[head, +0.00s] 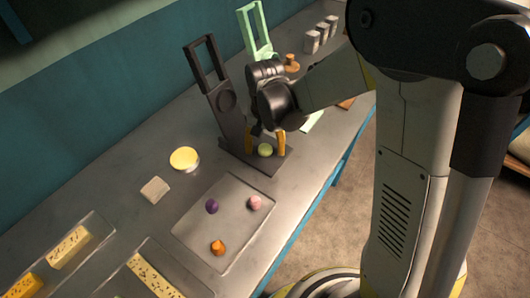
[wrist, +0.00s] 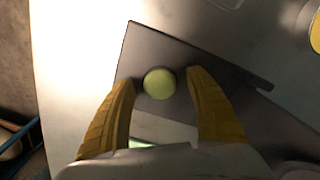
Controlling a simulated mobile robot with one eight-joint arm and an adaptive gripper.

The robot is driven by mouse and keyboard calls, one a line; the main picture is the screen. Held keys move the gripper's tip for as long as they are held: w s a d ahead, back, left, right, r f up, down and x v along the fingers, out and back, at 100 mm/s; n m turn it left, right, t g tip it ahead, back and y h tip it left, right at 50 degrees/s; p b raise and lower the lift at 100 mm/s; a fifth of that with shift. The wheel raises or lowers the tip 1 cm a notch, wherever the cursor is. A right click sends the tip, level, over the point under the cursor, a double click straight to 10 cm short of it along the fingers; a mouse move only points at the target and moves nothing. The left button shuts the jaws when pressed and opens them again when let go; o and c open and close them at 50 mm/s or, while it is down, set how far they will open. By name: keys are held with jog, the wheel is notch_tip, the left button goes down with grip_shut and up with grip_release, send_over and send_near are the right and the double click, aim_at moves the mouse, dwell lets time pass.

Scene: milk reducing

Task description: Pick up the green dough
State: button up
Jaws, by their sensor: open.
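The green dough (head: 265,149) is a small pale-green ball resting on the dark base plate (head: 282,160) of a black upright stand (head: 226,100). In the wrist view the dough (wrist: 160,84) lies between and just beyond the two yellow fingertips. My gripper (head: 265,143) is open, with one finger to each side of the dough. In the wrist view my gripper (wrist: 160,82) shows a gap between each finger and the dough. Nothing is held.
A tray (head: 184,226) holds a purple piece (head: 211,206), a pink piece (head: 255,202) and an orange piece (head: 218,247). A yellow-topped round dish (head: 185,158) and a pale block (head: 155,190) lie left. A light-green stand (head: 254,30) is behind. The counter has a blue front edge.

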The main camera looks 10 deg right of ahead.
jog(key=shift+r, duration=0.1)
jog(key=c, duration=1.2)
jog(key=shift+o, duration=0.2)
